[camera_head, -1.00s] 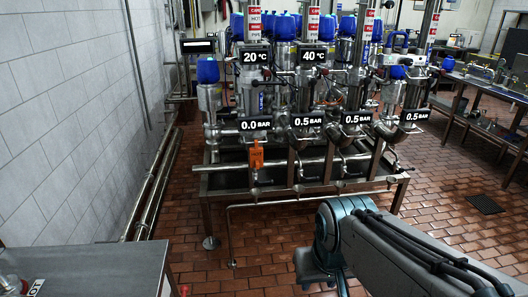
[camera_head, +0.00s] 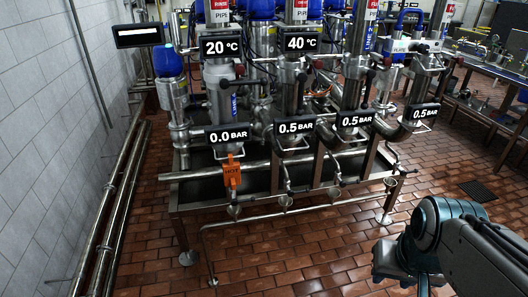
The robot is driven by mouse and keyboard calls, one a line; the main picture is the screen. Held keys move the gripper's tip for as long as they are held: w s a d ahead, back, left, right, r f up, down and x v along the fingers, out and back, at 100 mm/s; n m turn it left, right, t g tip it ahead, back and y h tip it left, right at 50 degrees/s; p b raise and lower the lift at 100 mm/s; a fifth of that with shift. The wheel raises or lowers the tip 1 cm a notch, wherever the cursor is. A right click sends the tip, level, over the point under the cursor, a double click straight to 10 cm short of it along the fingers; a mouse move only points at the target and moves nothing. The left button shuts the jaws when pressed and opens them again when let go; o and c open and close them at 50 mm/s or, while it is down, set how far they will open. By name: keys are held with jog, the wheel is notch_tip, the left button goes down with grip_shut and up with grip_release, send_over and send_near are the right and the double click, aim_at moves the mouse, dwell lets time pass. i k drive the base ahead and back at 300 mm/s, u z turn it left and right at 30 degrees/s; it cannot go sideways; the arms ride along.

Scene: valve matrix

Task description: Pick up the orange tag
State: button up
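The orange tag (camera_head: 232,173) hangs at the front left of the valve rig, below the 0.0 BAR display (camera_head: 228,134). It sits at the horizontal front pipe, near a small valve. Small lettering on it is too small to read surely. My arm (camera_head: 440,240) reaches in at the lower right, well apart from the tag, with floor between them. The fingers of my gripper do not show clearly; the arm's end is cut by the lower edge of the view.
The valve rig stands on a metal frame (camera_head: 290,209) with legs on the brown tile floor (camera_head: 290,262). A white tiled wall (camera_head: 40,140) with pipes runs along the left. A bench (camera_head: 475,95) stands at the right. Floor in front of the rig is clear.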

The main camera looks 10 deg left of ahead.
aim_at(232, 169)
jog(key=u, duration=0.35)
jog(key=i, duration=0.9)
jog(key=u, duration=0.6)
